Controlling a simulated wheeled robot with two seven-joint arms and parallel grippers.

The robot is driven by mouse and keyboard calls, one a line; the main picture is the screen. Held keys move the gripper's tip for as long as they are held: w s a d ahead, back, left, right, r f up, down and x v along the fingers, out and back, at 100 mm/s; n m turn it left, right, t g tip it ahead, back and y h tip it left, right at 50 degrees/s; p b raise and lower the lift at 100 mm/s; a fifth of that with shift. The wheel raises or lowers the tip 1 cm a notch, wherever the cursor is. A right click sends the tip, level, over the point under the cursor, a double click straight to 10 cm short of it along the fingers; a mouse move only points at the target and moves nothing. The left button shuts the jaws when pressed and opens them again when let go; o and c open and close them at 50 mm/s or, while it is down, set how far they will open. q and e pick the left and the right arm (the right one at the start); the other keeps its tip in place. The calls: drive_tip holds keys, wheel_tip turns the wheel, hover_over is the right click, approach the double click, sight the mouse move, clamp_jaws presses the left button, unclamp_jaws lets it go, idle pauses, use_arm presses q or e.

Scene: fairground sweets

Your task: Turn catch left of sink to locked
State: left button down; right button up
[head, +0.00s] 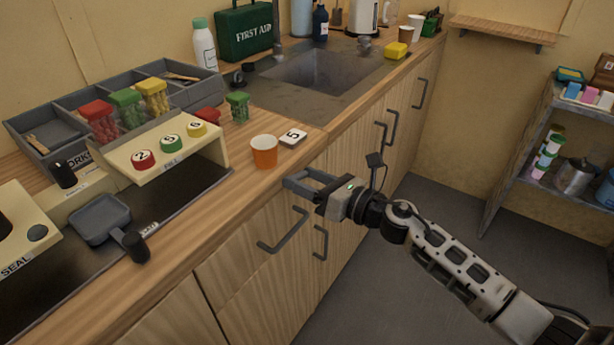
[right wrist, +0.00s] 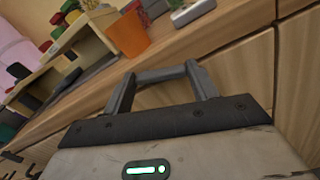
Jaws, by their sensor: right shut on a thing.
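My right gripper (head: 294,180) is at the cabinet front just below the counter edge, beside the orange cup and left of the sink (head: 320,72). In the right wrist view its two fingers (right wrist: 160,76) reach forward to a short grey bar (right wrist: 160,74) spanning between their tips, and they are shut on it. The bar appears to be the catch, on the wooden front; its turned position and any locked marking cannot be made out. My left gripper is out of view.
Grey handles (head: 285,236) stick out of the cabinet fronts below the gripper. Floor (head: 440,215) is free to the right; a shelf unit (head: 510,180) stands beyond.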

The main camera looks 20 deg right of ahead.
drive_tip(key=m, duration=0.3)
drive_tip(key=shift+f+p, duration=0.15)
drive_tip(key=shift+p, duration=0.2)
drive_tip(key=m, duration=0.2)
drive_tip(key=m+p, duration=0.1)
drive_tip(key=shift+s+a+f+m, duration=0.15)
drive_tip(key=shift+f+m, duration=0.1)
drive_tip(key=shift+m, duration=0.05)
drive_tip(key=shift+f+m+p, duration=0.1)
drive_tip(key=shift+m+p, duration=0.25)
drive_tip(key=shift+m, duration=0.55)
drive_tip(key=m, duration=0.2)
drive_tip(key=m+p, duration=0.1)
drive_tip(key=shift+s+a+f, duration=0.15)
drive_tip(key=shift+s+a, duration=0.05)
drive_tip(key=shift+a, duration=0.05)
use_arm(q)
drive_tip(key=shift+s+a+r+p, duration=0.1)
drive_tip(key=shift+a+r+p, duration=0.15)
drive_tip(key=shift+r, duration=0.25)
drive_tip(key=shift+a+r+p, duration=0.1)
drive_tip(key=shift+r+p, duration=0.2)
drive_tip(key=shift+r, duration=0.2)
use_arm(e)
drive_tip(key=shift+s+a+f+m, duration=0.1)
drive_tip(key=shift+a+m, duration=0.05)
drive_tip(key=shift+m, duration=1.25)
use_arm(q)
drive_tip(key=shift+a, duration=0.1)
